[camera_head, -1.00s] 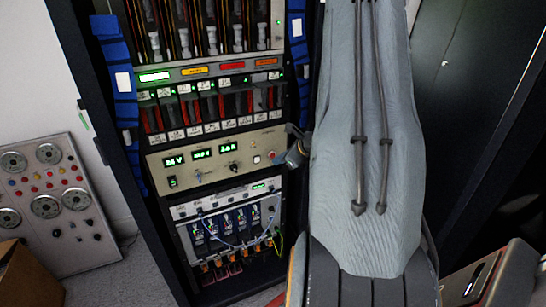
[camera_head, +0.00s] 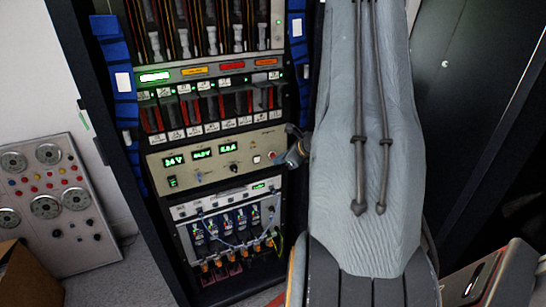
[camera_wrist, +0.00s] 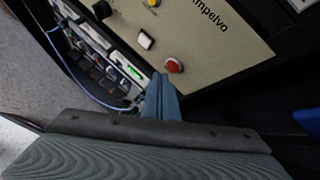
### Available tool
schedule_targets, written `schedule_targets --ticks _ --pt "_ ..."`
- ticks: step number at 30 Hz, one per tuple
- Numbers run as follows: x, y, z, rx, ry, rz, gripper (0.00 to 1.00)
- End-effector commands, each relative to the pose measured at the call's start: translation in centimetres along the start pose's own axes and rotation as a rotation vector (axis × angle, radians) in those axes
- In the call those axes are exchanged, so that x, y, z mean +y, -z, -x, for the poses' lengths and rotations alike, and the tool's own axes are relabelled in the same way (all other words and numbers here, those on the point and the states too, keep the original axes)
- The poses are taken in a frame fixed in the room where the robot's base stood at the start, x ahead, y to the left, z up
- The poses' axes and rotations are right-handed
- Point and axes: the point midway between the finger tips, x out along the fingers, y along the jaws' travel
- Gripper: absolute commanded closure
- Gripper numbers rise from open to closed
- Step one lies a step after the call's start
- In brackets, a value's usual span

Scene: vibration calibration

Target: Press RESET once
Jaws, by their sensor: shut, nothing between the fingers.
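The beige panel (camera_head: 205,163) in the rack has three green displays, a black knob, a small white square button (camera_head: 256,159) and a red round button (camera_head: 272,155). In the wrist view, the red button (camera_wrist: 174,65) and the white button (camera_wrist: 146,39) are clear on the panel (camera_wrist: 205,60). No RESET label is readable. My gripper (camera_wrist: 161,80) is shut and empty, its blue fingertips just below and left of the red button in the picture. I cannot tell whether they touch the panel. In the head view my gripper (camera_head: 294,152) is at the panel's right edge.
Rack modules with red parts (camera_head: 210,108) sit above the panel, and a white unit with cables (camera_head: 228,225) sits below it. Blue cable bundles (camera_head: 118,75) line the rack sides. A grey console (camera_head: 60,205) and a cardboard box (camera_head: 25,278) stand at the left.

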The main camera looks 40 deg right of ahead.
Motion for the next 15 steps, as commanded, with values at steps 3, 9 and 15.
schedule_targets --ticks 3,9,15 --pt "0.00 0.00 0.00 0.000 0.000 0.000 1.00" --pt "-0.08 -0.09 -0.16 0.000 0.000 0.001 1.00" --pt "-0.35 -0.44 -0.62 -0.001 0.000 0.001 1.00"
